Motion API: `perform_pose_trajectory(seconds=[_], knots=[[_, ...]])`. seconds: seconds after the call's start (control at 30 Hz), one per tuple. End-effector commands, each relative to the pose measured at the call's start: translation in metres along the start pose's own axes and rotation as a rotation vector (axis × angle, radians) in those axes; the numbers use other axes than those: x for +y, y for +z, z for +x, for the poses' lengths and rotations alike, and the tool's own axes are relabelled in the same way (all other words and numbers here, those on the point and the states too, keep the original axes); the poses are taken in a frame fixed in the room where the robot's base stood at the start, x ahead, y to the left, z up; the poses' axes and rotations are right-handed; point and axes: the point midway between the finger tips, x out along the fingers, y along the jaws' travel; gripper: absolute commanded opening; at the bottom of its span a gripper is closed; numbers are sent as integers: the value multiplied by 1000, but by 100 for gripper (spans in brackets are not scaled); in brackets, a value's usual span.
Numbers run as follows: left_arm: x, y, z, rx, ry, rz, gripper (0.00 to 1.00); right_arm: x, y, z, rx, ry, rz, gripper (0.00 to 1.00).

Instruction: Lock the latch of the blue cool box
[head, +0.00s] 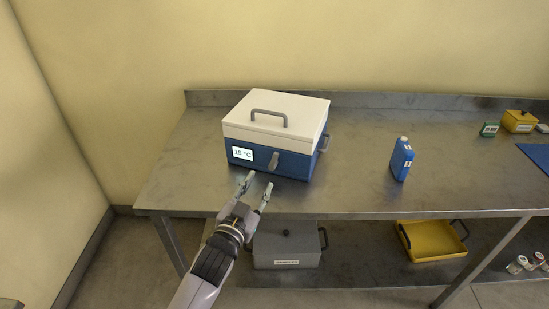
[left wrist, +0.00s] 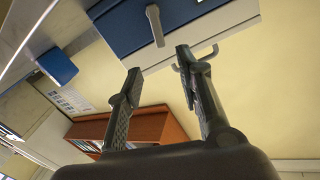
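The blue cool box (head: 290,163) with a white lid (head: 290,108) stands on the steel table, its lid down. Its grey latch (head: 273,161) is on the blue front, right of a display reading 15 °C (head: 243,153). My left gripper (head: 257,181) is open and empty, just in front of the box below the latch, apart from it. In the left wrist view the latch (left wrist: 155,25) shows beyond the open fingers (left wrist: 154,62), and the box appears turned over. My right gripper is in neither view.
A blue bottle (head: 402,160) stands on the table (head: 350,190) to the right, with clear surface between it and the box. A grey box (head: 287,246) and a yellow tray (head: 433,243) are on the shelf below.

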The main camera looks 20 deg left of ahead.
Motion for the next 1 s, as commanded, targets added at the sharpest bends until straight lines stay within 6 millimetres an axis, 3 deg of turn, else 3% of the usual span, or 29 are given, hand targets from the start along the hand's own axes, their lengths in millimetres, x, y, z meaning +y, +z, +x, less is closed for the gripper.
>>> perform_pose_trajectory(seconds=[0.3, 0.5, 0.7, 1.0], knots=[[0, -2, 71, 1, -1, -2, 33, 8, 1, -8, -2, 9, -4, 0], [0, -1, 103, 1, 0, 0, 33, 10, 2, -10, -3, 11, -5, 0], [0, 0, 118, 0, 0, -1, 33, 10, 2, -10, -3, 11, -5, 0], [0, 0, 120, 0, 0, -1, 33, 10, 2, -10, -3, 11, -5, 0]])
